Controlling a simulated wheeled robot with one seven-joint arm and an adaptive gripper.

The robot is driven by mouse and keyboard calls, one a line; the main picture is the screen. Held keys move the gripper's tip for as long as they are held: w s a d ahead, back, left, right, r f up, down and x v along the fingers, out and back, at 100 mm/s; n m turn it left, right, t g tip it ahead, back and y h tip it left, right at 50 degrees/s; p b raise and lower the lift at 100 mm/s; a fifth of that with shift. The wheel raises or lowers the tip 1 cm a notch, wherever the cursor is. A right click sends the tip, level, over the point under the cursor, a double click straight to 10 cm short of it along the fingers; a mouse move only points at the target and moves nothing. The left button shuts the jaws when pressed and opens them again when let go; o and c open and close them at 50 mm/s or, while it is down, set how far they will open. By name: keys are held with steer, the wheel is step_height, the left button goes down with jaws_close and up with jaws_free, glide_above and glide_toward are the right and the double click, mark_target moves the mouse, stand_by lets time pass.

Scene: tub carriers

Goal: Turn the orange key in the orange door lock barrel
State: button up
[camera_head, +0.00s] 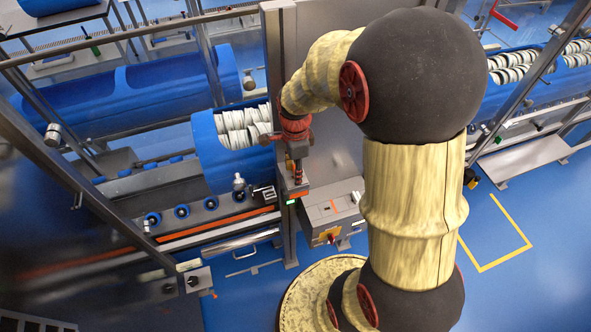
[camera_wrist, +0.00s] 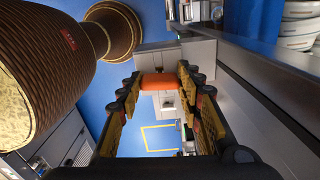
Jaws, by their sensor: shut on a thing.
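My gripper (camera_head: 297,168) points down beside the steel door post in the head view. In the wrist view its two fingers (camera_wrist: 159,80) close on the orange key (camera_wrist: 158,82), whose broad orange head shows between the fingertips. Below it in that view is a pale box-like part with a small dark detail. The lock barrel itself is hidden, and I cannot tell how far the key is turned. In the head view an orange edge shows on a small grey box (camera_head: 290,185) on the post, just under my gripper.
A blue tub (camera_head: 215,160) with stacked white rings stands left of the post. A grey control box (camera_head: 331,210) with a red knob is to the lower right. A steel panel (camera_head: 330,90) rises behind my gripper. Blue floor (camera_head: 530,260) with yellow marking is open at right.

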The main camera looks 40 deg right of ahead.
steer(key=shift+m, duration=1)
steer(key=shift+n, duration=0.9)
steer(key=o, duration=1.3)
step_height(320, 180, up, 12)
